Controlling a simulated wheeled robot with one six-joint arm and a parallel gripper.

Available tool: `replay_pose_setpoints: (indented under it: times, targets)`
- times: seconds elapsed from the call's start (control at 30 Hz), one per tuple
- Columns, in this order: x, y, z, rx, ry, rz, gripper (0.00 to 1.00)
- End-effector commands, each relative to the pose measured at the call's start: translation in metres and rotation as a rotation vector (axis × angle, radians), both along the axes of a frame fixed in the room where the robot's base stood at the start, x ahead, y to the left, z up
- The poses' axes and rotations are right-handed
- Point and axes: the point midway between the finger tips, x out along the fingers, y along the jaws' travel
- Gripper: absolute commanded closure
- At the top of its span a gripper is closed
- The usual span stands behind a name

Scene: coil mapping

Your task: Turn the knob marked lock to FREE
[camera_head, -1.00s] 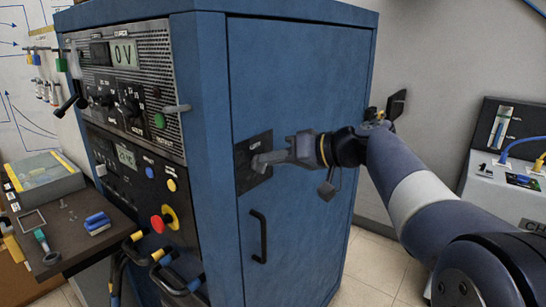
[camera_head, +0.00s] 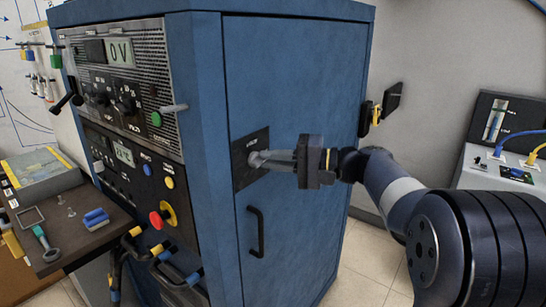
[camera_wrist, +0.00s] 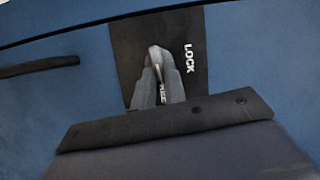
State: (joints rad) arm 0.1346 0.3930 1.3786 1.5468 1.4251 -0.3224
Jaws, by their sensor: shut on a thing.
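The lock knob (camera_wrist: 154,56) is a grey lever-like knob on a black plate (camera_wrist: 120,45) on the blue cabinet's side door. In the wrist view the plate reads LOCK, turned sideways, and another small marking shows between my fingers, too covered to read. In the head view the plate (camera_head: 239,172) is partly covered by my gripper (camera_head: 258,159). My gripper comes in from the right and its fingers (camera_wrist: 158,85) are shut on the knob. The fingers hide most of the knob, so I cannot tell its exact setting.
A black door handle (camera_head: 256,232) is just below the plate. The cabinet (camera_head: 290,90) front holds displays, knobs and a red button (camera_head: 156,220). A side shelf (camera_head: 75,245) with tools stands at left. A bench unit (camera_head: 500,180) with cables stands at right.

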Motion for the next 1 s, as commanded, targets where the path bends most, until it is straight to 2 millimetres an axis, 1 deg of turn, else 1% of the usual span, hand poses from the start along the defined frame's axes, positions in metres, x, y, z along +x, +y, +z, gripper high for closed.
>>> replay_pose_setpoints:
  times: [0.13,0.33,0.87,0.9,1.0]
  targets:
    - [0.0006,-0.0004,-0.0016,0.046,0.060,-0.001,1.00]
    - [0.0006,-0.0004,-0.0030,0.081,0.106,-0.002,1.00]
    - [0.0005,-0.0002,-0.0036,0.094,0.123,-0.001,1.00]
    - [0.0005,-0.0002,-0.0036,0.094,0.122,-0.001,0.86]
    - [0.0004,-0.0002,-0.0036,0.094,0.122,-0.001,0.77]
